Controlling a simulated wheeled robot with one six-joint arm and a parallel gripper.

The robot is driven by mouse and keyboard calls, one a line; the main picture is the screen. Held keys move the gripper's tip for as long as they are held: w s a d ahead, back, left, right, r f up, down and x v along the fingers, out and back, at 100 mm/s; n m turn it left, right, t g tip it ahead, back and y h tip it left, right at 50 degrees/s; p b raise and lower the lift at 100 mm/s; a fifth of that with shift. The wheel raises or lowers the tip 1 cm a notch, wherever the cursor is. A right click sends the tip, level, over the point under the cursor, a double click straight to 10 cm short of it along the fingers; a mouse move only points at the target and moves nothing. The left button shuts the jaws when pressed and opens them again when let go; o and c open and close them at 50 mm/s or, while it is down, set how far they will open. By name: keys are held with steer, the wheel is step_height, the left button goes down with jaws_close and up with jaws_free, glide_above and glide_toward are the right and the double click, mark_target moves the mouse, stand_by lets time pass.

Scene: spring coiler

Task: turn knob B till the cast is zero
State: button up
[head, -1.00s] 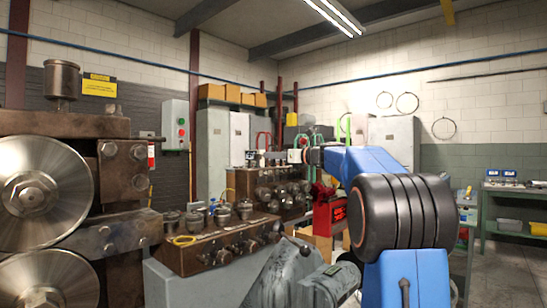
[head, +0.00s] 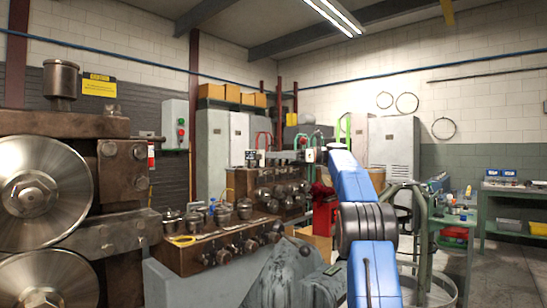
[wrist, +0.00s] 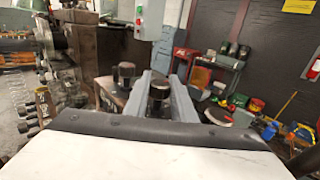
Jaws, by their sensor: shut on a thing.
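In the wrist view my gripper (wrist: 162,80) has its two grey fingers on either side of a dark round knob (wrist: 158,94) and is shut on it. No letter on this knob can be read. A second dark knob (wrist: 126,73) stands just left of the fingers, apart from them. In the head view my gripper (head: 274,158) is small, at the top of the roller straightener (head: 265,190). The held knob cannot be made out there. No cast reading is legible.
Large steel rolls (head: 40,190) fill the left of the head view. A bench block with several rollers and pots (head: 205,250) stands in front of the straightener. A red stand (head: 324,217) is right of it. A green workbench (head: 515,205) is far right.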

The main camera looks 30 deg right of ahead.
steer(key=shift+n+g+y, duration=0.3)
steer(key=shift+n+g, duration=0.2)
steer(key=shift+g, duration=0.2)
steer(key=o, duration=1.1)
steer(key=shift+c, duration=0.2)
steer(key=shift+m+t, duration=0.3)
steer(key=shift+t, duration=0.1)
